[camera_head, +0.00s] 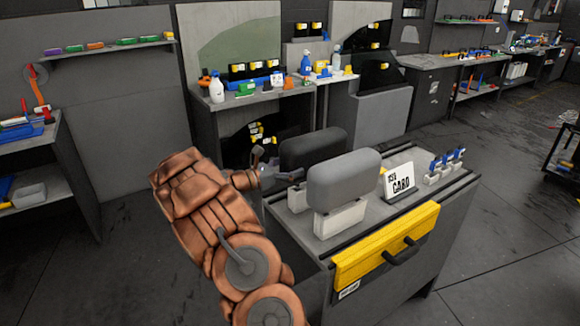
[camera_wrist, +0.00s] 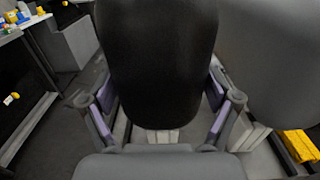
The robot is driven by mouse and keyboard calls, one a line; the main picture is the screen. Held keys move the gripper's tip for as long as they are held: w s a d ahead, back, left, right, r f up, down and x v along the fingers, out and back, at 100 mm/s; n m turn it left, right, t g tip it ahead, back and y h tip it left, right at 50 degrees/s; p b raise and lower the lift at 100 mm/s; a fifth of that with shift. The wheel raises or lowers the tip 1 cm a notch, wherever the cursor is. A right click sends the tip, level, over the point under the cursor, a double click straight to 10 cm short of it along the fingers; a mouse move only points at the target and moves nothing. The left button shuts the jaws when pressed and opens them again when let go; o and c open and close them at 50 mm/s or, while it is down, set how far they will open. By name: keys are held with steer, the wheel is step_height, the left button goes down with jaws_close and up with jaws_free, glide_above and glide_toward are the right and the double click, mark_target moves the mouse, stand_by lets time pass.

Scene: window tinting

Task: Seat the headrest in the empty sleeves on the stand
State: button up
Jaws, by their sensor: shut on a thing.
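A dark, near-black headrest (camera_head: 313,147) stands upright behind the grey one in the head view. It fills the middle of the wrist view (camera_wrist: 158,60). My gripper (camera_head: 282,173) has come in from the left, its two fingers (camera_wrist: 160,115) shut on the headrest's sides. A white sleeve block (camera_head: 298,199) is below the dark headrest and shows under its lower edge in the wrist view (camera_wrist: 155,136). The posts and sleeve openings are hidden, so I cannot tell whether the posts are in the sleeves.
A grey headrest (camera_head: 343,180) stands on another white block (camera_head: 340,219), close beside the dark one. The grey stand top (camera_head: 402,210) also bears a white card (camera_head: 399,182) and several blue-and-white tools (camera_head: 446,165). A yellow panel (camera_head: 386,247) hangs in front. A workbench (camera_head: 262,103) stands behind.

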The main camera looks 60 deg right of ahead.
steer(key=shift+f+b, duration=0.3)
steer(key=shift+f, duration=0.3)
steer(key=o, duration=1.4)
steer(key=shift+o, duration=0.2)
steer(key=shift+a, duration=0.1)
steer(key=v, duration=1.2)
steer(key=shift+r, duration=0.1)
